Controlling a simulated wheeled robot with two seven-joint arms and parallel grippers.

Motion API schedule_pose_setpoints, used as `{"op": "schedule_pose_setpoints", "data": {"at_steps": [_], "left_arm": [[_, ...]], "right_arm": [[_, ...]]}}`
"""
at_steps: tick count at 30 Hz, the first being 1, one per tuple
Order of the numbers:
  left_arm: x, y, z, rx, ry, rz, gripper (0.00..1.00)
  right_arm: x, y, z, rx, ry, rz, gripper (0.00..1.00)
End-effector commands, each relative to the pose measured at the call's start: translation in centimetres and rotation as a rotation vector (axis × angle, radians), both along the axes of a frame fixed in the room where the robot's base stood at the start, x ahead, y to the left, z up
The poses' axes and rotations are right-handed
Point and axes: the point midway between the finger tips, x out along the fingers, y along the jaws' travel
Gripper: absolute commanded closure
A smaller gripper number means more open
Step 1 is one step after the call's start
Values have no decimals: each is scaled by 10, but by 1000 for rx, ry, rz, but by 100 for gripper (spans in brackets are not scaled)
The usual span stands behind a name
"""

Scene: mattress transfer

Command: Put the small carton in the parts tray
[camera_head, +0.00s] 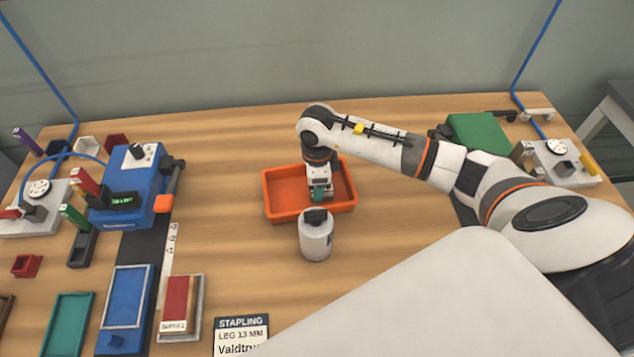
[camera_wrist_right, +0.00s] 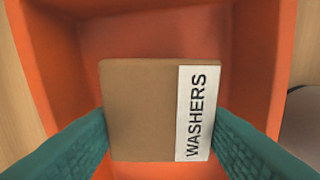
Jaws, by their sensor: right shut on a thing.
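The small carton (camera_wrist_right: 140,105) is a brown box with a white label reading WASHERS. My right gripper (camera_wrist_right: 160,125) is shut on it, with a teal finger on each side in the right wrist view. The orange parts tray (camera_head: 281,213) lies mid-table, and its floor and walls (camera_wrist_right: 265,60) surround the carton in the wrist view. In the head view my right gripper (camera_head: 320,196) points down over the tray. The carton cannot be made out there. Whether it touches the tray floor I cannot tell. My left gripper is not in view.
A white jar with a dark lid (camera_head: 316,240) stands close in front of the tray. A blue device (camera_head: 130,190) and several small items fill the left side. A green block (camera_head: 480,132) and a white dial device (camera_head: 565,162) are at right. Wood behind the tray is clear.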

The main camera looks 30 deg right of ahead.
Motion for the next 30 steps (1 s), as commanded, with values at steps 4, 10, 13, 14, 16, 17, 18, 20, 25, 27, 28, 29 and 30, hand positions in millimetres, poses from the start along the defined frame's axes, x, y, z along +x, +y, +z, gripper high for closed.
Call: {"op": "schedule_pose_setpoints", "data": {"at_steps": [4,10,13,14,16,17,18,20,25,27,28,29,30], "left_arm": [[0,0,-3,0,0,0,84],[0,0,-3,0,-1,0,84],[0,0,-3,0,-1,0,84],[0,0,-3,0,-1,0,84],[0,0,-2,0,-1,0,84],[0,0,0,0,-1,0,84],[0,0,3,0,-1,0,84],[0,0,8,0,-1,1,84],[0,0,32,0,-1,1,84],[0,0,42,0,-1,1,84],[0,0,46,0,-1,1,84],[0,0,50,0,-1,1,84],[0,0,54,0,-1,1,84]], "right_arm": [[0,0,-3,1,0,0,44],[0,0,-3,0,0,0,28],[0,0,-3,0,0,0,28],[0,0,-3,0,0,0,28],[0,0,-2,0,0,0,28],[0,0,0,0,0,0,28],[0,0,3,0,0,0,28],[0,0,11,0,-1,0,28],[1,-1,48,-1,-3,0,28],[1,0,64,0,-3,1,28],[1,0,71,-1,-3,1,28],[1,0,77,-1,-3,1,28],[0,0,85,-1,-2,0,28]]}}
